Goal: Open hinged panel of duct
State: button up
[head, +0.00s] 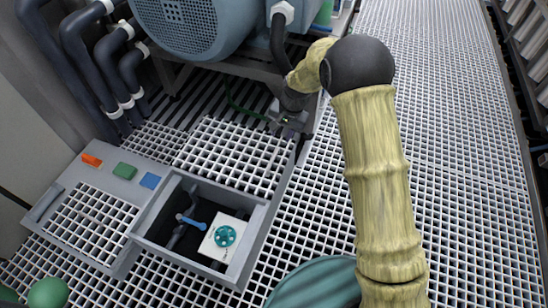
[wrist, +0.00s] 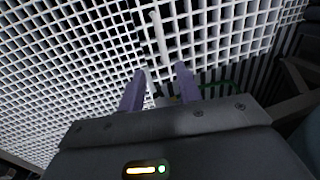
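The duct appears to be the grey framed floor unit in the head view. It has an open recess (head: 170,238) with a blue lever (head: 191,222) and a teal knob (head: 225,236) on a white plate. A grated panel with a bar handle (head: 45,202) lies flat to its left. Another white grated panel (head: 232,155) lies behind the recess; I cannot tell which panel is hinged. My gripper (head: 287,132) is low near that rear panel's right corner. In the wrist view its two purple fingers (wrist: 160,72) are apart, with white grating beyond and nothing visibly held between them.
Orange (head: 92,160), green (head: 124,171) and blue (head: 150,181) blocks sit on the unit's rim. A large blue-grey machine (head: 195,25) stands close behind my gripper. Dark pipes (head: 82,45) rise at the left. Open grated floor (head: 450,150) extends to the right.

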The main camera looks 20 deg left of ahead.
aim_at(273, 159)
jog(key=a+f+b, duration=0.1)
jog(key=f+b, duration=0.1)
jog(key=f, duration=0.2)
jog(key=a+f+b, duration=0.1)
jog(key=f+b, duration=0.1)
jog(key=f, duration=0.3)
jog(key=f+b, duration=0.3)
jog(key=f, duration=0.2)
jog(key=shift+w+a, duration=0.15)
jog(key=shift+a, duration=0.25)
grip_shut()
